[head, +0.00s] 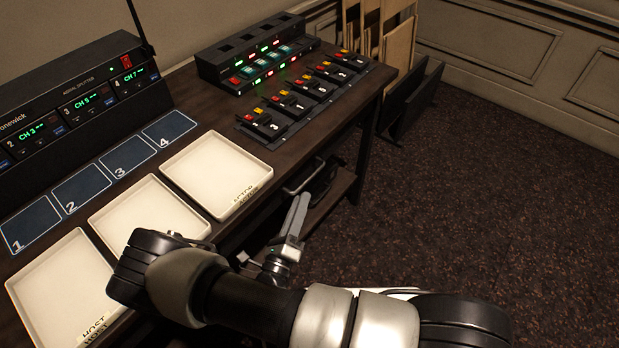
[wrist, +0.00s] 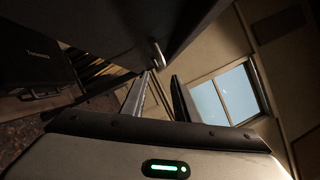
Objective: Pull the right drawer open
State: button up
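The right drawer's metal handle (head: 303,181) sticks out below the desk's front edge, right of centre in the head view. In the wrist view the handle (wrist: 158,55) is a small pale bar on a dark front (wrist: 115,22). My gripper (head: 298,205) is low beside the desk, with its fingers pointing toward the handle. In the wrist view my gripper (wrist: 161,77) is open, with a gap between its two fingers. The handle appears just beyond the fingertips, and I see no contact. The drawer front is mostly hidden under the desktop in the head view.
The desktop (head: 205,95) holds several white trays, including one at the right (head: 215,172), a radio unit (head: 80,95) and a lit charging rack (head: 258,62). Boards (head: 385,40) lean by the wall. The carpet (head: 470,180) right of the desk is clear.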

aim_at(309, 177)
jog(key=x, duration=0.8)
jog(key=shift+w, duration=0.2)
grip_shut()
